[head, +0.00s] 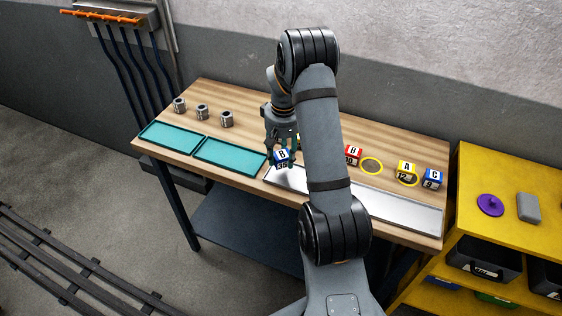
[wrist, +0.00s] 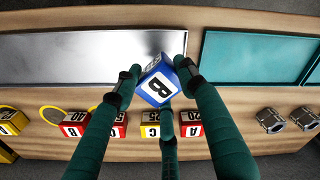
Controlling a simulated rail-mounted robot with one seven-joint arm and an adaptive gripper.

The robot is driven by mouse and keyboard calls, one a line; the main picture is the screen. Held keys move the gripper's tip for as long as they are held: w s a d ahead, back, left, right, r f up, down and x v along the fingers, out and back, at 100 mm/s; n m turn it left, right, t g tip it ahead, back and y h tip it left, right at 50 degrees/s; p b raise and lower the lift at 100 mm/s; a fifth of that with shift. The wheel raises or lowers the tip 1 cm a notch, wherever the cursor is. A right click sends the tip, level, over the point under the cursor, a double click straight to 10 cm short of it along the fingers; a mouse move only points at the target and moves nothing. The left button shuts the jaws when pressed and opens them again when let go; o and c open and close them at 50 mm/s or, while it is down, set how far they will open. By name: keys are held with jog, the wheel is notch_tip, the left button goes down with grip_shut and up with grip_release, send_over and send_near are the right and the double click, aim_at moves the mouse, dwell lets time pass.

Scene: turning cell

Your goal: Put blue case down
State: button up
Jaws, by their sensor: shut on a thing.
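A blue case (wrist: 157,88) with a white B label is held by my gripper (head: 283,148). In the wrist view its green fingers stand on both sides of the case, which looks tilted, with its lettered face toward the camera. In the head view the blue case (head: 281,157) appears at the left end of the silver tray (head: 400,208), near the gap before a teal tray (head: 230,153). It seems to be above the surface; the exact height cannot be told. The silver tray looks empty where it shows.
Several lettered cases stand along the back of the table, including a red B (head: 353,155), yellow A (head: 406,170) and another blue one marked C (head: 433,178). Yellow rings (head: 371,166) mark the tabletop. Metal parts (head: 203,112) stand behind the empty teal trays. A yellow shelf (head: 480,235) is at right.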

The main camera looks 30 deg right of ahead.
aim_at(281, 165)
notch_tip(281, 165, down, 4)
jog(key=shift+w+a+r+p, duration=0.1)
jog(key=shift+r+p, duration=0.05)
jog(key=shift+p, duration=0.6)
jog(key=shift+f, duration=0.25)
jog(key=shift+f+b, duration=0.2)
jog(key=shift+b, duration=0.1)
jog(key=o, duration=1.4)
jog(key=shift+r, duration=0.1)
jog(key=shift+r, duration=0.1)
jog(key=r, duration=0.8)
jog(key=r+b, duration=0.1)
jog(key=r, duration=0.3)
jog(key=shift+s, duration=0.25)
